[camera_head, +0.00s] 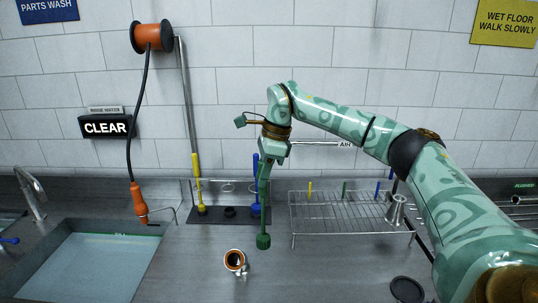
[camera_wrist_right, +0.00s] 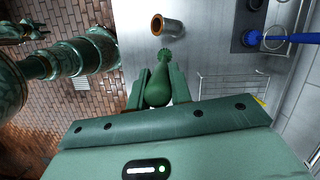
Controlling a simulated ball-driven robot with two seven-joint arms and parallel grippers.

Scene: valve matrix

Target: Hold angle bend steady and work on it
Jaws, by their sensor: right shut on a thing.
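The angle bend (camera_head: 235,260) is a short metal pipe piece with an orange-rimmed opening. It rests on the grey counter and also shows in the right wrist view (camera_wrist_right: 172,28). My right gripper (camera_head: 266,160) is shut on a green brush (camera_head: 263,241), which hangs head down to the right of and above the bend. In the right wrist view the brush's thick green handle (camera_wrist_right: 158,90) sits between the fingers, its bristled tip pointing at the bend with a gap between them. No left gripper shows in the head view.
A water-filled sink (camera_head: 90,265) lies at the left. A dark brush stand (camera_head: 230,216) with yellow and blue brushes is behind the bend. A wire rack (camera_head: 335,210) holding a metal funnel-shaped piece (camera_head: 396,208) stands to the right. A black disc (camera_head: 407,289) lies at front right.

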